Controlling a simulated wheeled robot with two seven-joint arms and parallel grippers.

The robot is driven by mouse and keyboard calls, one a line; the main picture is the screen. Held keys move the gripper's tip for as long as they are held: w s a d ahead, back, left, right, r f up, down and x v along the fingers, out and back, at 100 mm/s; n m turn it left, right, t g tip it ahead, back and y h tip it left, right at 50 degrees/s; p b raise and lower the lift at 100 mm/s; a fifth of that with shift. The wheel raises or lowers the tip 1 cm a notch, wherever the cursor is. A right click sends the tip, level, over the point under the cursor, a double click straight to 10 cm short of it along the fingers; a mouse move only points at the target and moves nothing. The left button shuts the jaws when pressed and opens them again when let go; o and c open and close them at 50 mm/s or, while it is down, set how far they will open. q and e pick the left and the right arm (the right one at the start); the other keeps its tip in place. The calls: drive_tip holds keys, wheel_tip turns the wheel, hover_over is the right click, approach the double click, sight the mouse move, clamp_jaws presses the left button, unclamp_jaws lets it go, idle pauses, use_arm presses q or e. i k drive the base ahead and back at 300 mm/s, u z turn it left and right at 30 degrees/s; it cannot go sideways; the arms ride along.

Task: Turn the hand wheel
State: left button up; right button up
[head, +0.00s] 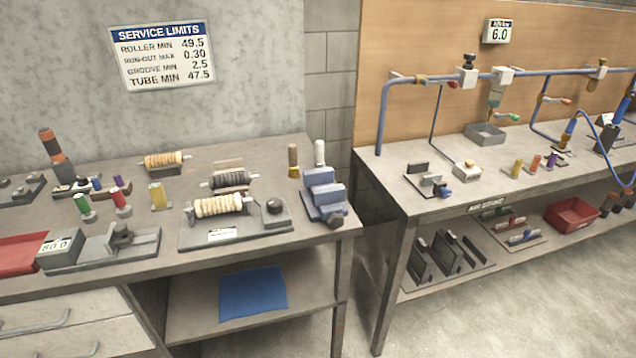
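No part clearly reads as a hand wheel at this size. A cream ribbed roller (219,206) lies across supports on that stand. Another dark round part (335,222) is at the front of a blue stepped block (322,190) at the bench's right corner. Neither of my grippers is in view.
The left bench (300,255) also holds a grey fixture (122,245), a display reading 80.0 (58,250), coloured cylinders and two more rollers. A gap separates it from the right bench (385,175) with blue piping (383,115). A red bin (572,214) is on its shelf.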

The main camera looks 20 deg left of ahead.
sight(274, 205)
drive_tip(key=u, duration=0.4)
drive_tip(key=i, duration=0.9)
drive_tip(key=u, duration=0.75)
